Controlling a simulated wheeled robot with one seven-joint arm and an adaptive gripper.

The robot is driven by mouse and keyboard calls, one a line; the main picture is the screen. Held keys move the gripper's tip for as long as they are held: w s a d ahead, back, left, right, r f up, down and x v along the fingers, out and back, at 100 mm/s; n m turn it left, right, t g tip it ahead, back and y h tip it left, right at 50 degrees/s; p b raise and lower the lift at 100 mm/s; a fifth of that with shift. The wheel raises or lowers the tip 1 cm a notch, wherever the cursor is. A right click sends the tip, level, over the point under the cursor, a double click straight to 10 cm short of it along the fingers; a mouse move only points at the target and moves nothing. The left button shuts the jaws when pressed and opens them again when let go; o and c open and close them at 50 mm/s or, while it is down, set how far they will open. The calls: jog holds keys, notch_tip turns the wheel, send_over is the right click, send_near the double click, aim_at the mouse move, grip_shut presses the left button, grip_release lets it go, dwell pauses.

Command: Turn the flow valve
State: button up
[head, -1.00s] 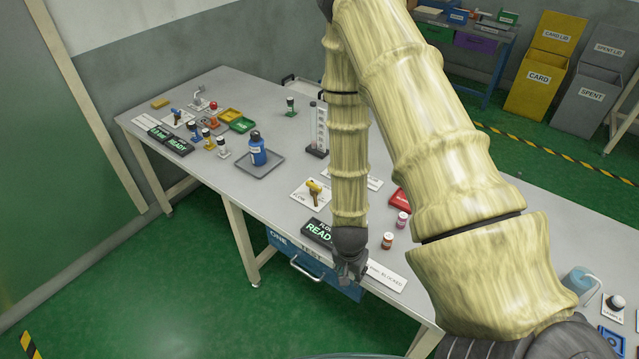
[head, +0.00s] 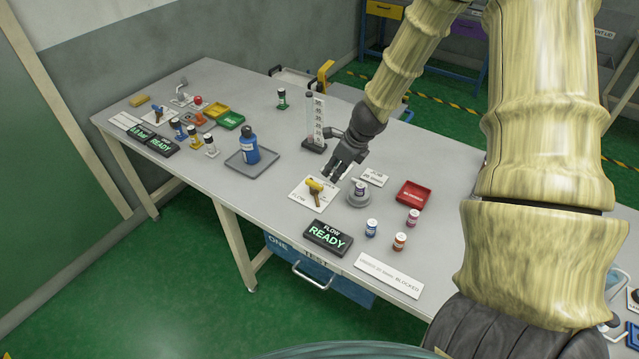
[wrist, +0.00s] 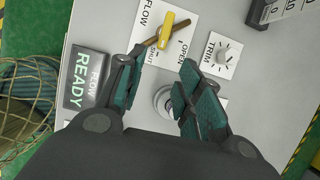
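The flow valve (head: 315,187) has a yellow handle and sits on a white plate marked FLOW near the front of the table. In the wrist view the valve (wrist: 172,30) lies just beyond my fingertips, with SHUT and OPEN printed beside it. My gripper (head: 341,179) points down, behind and to the right of the valve, apart from it. In the wrist view my gripper (wrist: 162,60) is open and empty, with a clear gap between its fingers. The flow display (head: 328,238) in front of the valve reads READY.
A vial on a round grey holder (head: 359,199) stands close right of the valve; the holder (wrist: 163,100) shows between my fingers. A tall gauge column (head: 318,125) stands behind. A trim knob (wrist: 223,53), a red tray (head: 414,195) and a blue bottle (head: 249,147) are nearby.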

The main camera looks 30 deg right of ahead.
aim_at(322, 186)
jog(key=shift+w+p+x, duration=0.15)
jog(key=shift+p+x, duration=0.15)
jog(key=shift+x, duration=2.4)
jog(key=shift+w+p+x, duration=0.2)
jog(key=shift+p+x, duration=0.1)
jog(key=shift+x, duration=2.35)
jog(key=shift+r, duration=0.15)
jog(key=shift+c, duration=0.2)
grip_shut()
